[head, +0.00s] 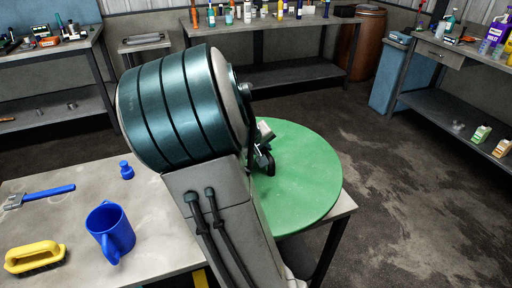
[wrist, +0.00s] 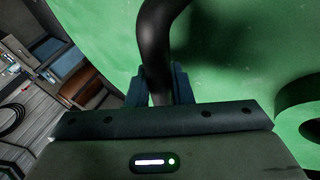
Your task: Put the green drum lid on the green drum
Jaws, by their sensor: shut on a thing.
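The green drum lid (head: 312,180) is a large round green disc, seen right of my arm over the table's right end. Its green face fills much of the wrist view (wrist: 95,30). My gripper (head: 264,160) is at the lid's face, partly hidden behind my arm. In the wrist view my gripper (wrist: 163,85) is shut on the lid's curved black handle (wrist: 157,45). I cannot tell whether the lid touches anything beneath it. No green drum can be made out in either view.
A grey table (head: 60,205) holds a blue mug (head: 108,230), a yellow brush (head: 35,258), a blue-handled tool (head: 45,194) and a small blue object (head: 126,171). Workbenches line the walls. A brown barrel (head: 366,45) and a blue bin (head: 392,75) stand behind. The floor at right is clear.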

